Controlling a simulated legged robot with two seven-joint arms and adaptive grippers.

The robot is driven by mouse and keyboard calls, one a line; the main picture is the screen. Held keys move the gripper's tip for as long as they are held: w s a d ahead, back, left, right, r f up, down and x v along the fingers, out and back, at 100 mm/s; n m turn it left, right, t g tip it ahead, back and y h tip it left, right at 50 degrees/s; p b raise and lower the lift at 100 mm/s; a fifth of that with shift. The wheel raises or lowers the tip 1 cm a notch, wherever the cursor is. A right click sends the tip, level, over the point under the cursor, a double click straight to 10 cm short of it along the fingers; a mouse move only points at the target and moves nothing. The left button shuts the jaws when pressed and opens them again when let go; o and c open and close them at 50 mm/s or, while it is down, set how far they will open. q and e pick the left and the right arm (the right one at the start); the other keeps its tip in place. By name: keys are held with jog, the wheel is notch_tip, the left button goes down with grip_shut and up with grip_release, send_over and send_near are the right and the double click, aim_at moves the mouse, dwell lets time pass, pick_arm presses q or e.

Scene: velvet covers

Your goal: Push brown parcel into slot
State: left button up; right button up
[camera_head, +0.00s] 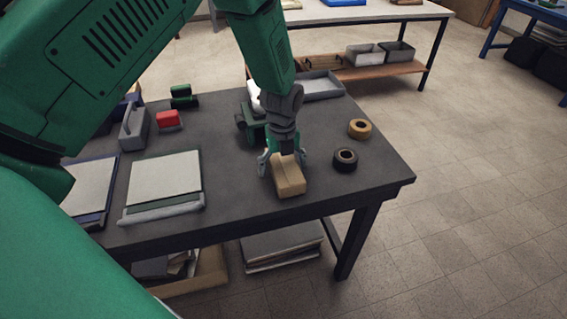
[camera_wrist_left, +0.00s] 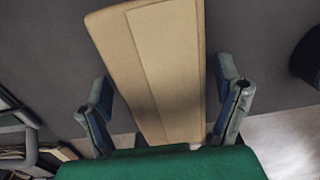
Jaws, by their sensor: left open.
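The brown parcel (camera_head: 289,178) is a tan box lying on the dark table near its front edge, right of the white panels. My left gripper (camera_head: 282,163) is above it, pointing down, with a finger on each side of its rear part. In the left wrist view the parcel (camera_wrist_left: 160,65) fills the middle, and the open fingers of my left gripper (camera_wrist_left: 165,105) stand on both sides with small gaps showing. Whether the fingers touch it is unclear. No slot can be made out clearly. My right gripper is not in view.
A black tape roll (camera_head: 345,160) and a tan tape roll (camera_head: 360,129) lie right of the parcel. A white panel in a grey frame (camera_head: 163,178) lies to the left. The table's right front corner is clear.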

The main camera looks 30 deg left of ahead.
pick_arm(q)
jog(key=shift+d, duration=0.3)
jog(key=c, duration=1.5)
jog(key=shift+r, duration=0.1)
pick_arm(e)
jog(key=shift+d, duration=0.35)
pick_arm(q)
jog(key=shift+a+p, duration=0.15)
jog(key=shift+p, duration=0.15)
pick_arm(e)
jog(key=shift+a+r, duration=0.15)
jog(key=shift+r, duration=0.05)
pick_arm(q)
jog(key=shift+a, duration=0.1)
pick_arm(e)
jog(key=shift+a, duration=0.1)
pick_arm(q)
jog(key=shift+w, duration=0.15)
jog(key=shift+w+a, duration=0.4)
jog(key=shift+w, duration=0.05)
jog(key=shift+w+a, duration=0.35)
jog(key=shift+a, duration=0.15)
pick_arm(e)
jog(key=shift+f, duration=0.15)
